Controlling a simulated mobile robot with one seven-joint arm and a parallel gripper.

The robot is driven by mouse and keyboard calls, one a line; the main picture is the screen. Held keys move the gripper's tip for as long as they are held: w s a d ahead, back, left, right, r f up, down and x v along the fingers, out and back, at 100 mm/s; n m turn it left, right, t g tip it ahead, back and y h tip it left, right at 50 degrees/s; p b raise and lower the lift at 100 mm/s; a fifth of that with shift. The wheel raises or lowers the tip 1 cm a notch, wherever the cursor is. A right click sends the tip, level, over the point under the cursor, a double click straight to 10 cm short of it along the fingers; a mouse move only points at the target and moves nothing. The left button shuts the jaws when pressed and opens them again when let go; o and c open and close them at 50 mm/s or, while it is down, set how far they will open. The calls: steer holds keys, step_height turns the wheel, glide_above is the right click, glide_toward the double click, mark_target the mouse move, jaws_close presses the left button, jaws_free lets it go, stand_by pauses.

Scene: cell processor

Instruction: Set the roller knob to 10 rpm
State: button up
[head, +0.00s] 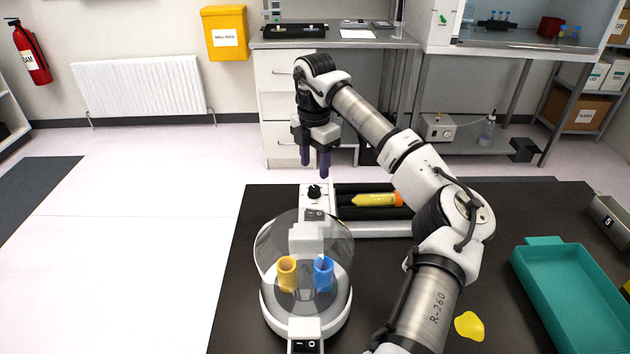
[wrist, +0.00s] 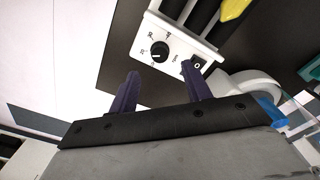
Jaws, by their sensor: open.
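The roller knob (head: 314,191) is a small black dial on the white end panel of the tube roller (head: 318,205). In the wrist view the knob (wrist: 159,50) has a pale pointer line, seemingly aimed toward the picture's left. Scale marks and numbers surround it, too small to read surely. A black rocker switch (wrist: 197,64) is beside it on the same panel. My gripper (head: 315,165) is above the knob, fingers pointing down, open and empty. In the wrist view its two purple fingers (wrist: 160,70) stand apart, with the knob showing just beyond their tips, not touched.
A domed centrifuge (head: 335,318) with a yellow and a blue tube stands in front of the knob. A teal tray (head: 522,262) and a yellow blob (head: 469,325) are on the dark table at right.

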mark_target(314, 187)
step_height(314, 187, down, 7)
steer(key=shift+r+p, duration=0.1)
steer(key=shift+p, duration=0.35)
steer(key=c, duration=1)
steer(key=n+b, duration=0.2)
steer(key=n, duration=0.3)
steer(key=shift+n, duration=0.4)
steer(key=n, duration=0.6)
steer(key=shift+b, duration=0.4)
steer(key=shift+r, duration=0.1)
